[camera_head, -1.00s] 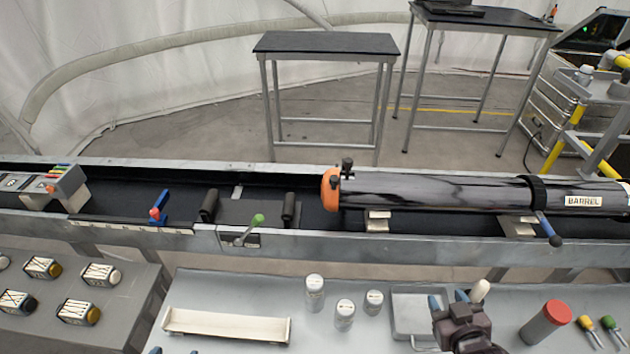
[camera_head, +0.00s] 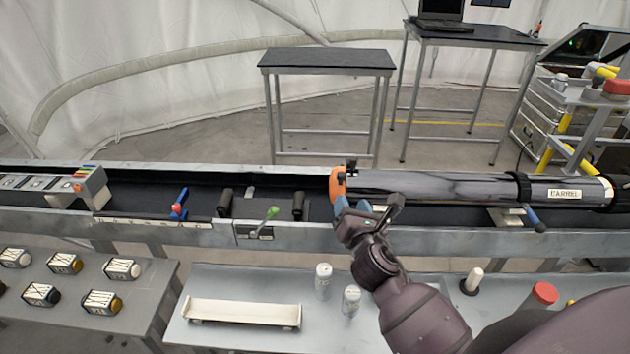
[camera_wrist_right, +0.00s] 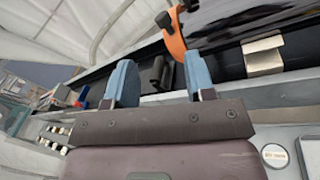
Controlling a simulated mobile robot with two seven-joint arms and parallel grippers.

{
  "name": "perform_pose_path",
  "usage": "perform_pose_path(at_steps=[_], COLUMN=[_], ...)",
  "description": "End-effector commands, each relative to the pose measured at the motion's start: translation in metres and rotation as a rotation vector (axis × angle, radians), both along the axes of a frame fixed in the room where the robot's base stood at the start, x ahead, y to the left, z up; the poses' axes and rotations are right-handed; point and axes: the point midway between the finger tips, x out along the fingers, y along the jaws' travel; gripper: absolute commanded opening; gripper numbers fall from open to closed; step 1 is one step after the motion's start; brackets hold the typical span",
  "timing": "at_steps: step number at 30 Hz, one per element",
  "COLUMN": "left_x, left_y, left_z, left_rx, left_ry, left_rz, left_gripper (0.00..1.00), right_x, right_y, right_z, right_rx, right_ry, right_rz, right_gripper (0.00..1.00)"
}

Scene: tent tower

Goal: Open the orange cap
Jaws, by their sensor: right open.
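The orange cap (camera_head: 337,184) sits on the left end of the dark barrel (camera_head: 440,187), which lies in the long trough. A dark fitting shows at the cap's top. My right gripper (camera_head: 354,207) is just in front of the cap's lower edge, and its fingertips partly overlap the cap in the head view. In the right wrist view the cap (camera_wrist_right: 175,42) is beyond the blue fingers (camera_wrist_right: 160,84), which stand apart with nothing between them. Whether a finger touches the cap cannot be told. My left gripper is not in view.
The metal trough (camera_head: 170,227) runs across the scene, with a green-tipped lever (camera_head: 271,213) and a blue lever (camera_head: 180,203) left of the cap. A white tray (camera_head: 243,313) and white jars (camera_head: 323,280) stand on the front table.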

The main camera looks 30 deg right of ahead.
Motion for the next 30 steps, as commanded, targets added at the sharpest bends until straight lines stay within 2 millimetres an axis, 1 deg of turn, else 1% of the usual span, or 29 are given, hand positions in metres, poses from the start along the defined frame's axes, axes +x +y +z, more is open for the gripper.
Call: perform_pose_path(at_steps=[1, 3, 6, 9, 14, 17, 24, 30], left_x=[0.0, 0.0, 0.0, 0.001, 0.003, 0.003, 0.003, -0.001], left_y=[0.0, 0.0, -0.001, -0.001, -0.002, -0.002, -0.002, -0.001], left_z=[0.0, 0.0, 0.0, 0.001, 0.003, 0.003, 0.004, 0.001], left_rx=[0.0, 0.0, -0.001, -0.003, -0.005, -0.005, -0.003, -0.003], left_ry=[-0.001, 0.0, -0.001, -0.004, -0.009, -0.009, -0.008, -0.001], left_rz=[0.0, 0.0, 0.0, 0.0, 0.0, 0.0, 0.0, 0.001], left_gripper=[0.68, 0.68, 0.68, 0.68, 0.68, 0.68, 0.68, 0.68], right_x=[-0.001, -0.001, -0.002, -0.001, 0.004, 0.015, 0.053, 0.081], right_y=[-0.002, -0.003, -0.004, -0.004, -0.006, -0.009, -0.023, -0.034], right_z=[0.001, 0.001, 0.002, 0.001, 0.002, 0.002, 0.003, 0.001], right_rx=[-0.092, -0.204, -0.315, -0.375, -0.4, -0.399, -0.397, -0.396], right_ry=[0.027, 0.062, 0.1, 0.123, 0.131, 0.131, 0.129, 0.131], right_rz=[-0.009, -0.018, -0.023, -0.024, -0.023, -0.022, -0.023, -0.023], right_gripper=[0.5, 0.5, 0.5, 0.5, 0.5, 0.5, 0.5, 0.5])
